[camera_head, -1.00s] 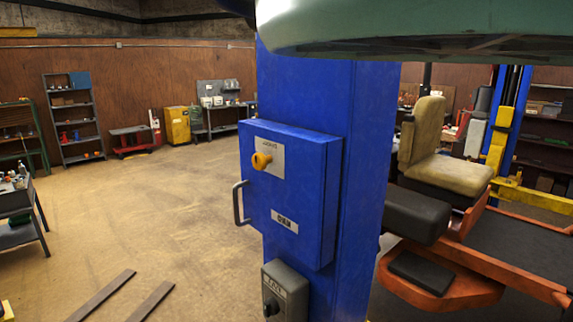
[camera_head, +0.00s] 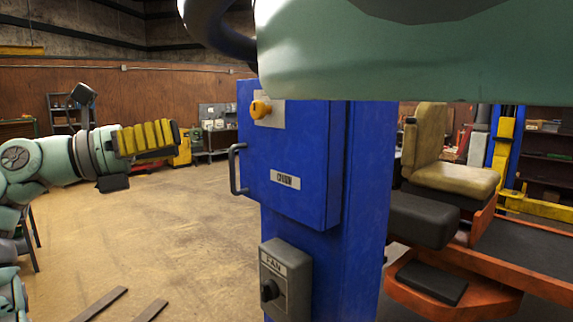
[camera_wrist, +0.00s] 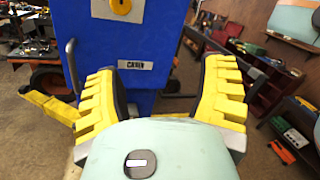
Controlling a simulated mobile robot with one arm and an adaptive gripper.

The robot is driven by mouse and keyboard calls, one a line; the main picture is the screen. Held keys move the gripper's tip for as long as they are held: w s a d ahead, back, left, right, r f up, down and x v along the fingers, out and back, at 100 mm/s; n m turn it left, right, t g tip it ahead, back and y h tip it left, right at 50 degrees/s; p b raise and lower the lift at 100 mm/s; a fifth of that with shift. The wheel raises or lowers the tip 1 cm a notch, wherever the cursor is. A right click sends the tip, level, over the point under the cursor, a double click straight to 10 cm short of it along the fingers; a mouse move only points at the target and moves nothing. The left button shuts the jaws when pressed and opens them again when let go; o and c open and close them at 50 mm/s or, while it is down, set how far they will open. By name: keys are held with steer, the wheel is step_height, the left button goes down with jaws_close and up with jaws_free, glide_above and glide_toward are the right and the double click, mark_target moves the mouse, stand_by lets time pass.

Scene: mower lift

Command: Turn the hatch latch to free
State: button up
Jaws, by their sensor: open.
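The hatch latch is a yellow-orange knob (camera_head: 260,109) on a pale plate near the top of the blue hatch (camera_head: 285,150) in the head view. The hatch is shut on a blue column. In the wrist view the latch (camera_wrist: 121,6) is at the top edge, partly cut off. My gripper (camera_head: 170,137) is at the left of the head view, apart from the hatch, its yellow fingers pointing right. In the wrist view my gripper (camera_wrist: 162,68) has its two fingers spread with nothing between them. The hatch's lower edge and label show beyond the fingers. The latch's marking is unreadable.
A dark bar handle (camera_head: 236,168) sticks out from the hatch's left side. A grey fan switch box (camera_head: 286,280) is mounted below. An orange mower with a tan seat (camera_head: 455,178) stands at right. The floor at left (camera_head: 190,230) is mostly open.

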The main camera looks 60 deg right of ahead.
steer(key=shift+s+d+r+m+t+p, duration=0.25)
steer(key=shift+d+r+t+p, duration=0.85)
steer(key=shift+d, duration=2)
steer(key=shift+s+d+r+m+t+p, duration=0.15)
steer(key=shift+s+d+t+p, duration=0.25)
steer(key=shift+d+p, duration=2.1)
steer(key=shift+s+d+r+m+t+p, duration=0.2)
steer(key=shift+d+r+t+p, duration=0.5)
steer(key=shift+d, duration=3.05)
steer(key=shift+f+t+h, duration=0.1)
steer(key=shift+t+h, duration=0.2)
steer(key=shift+c, duration=0.4)
steer(key=shift+w, duration=0.1)
steer(key=c, duration=1.1)
steer(key=shift+f, duration=0.1)
steer(key=shift+c, duration=0.2)
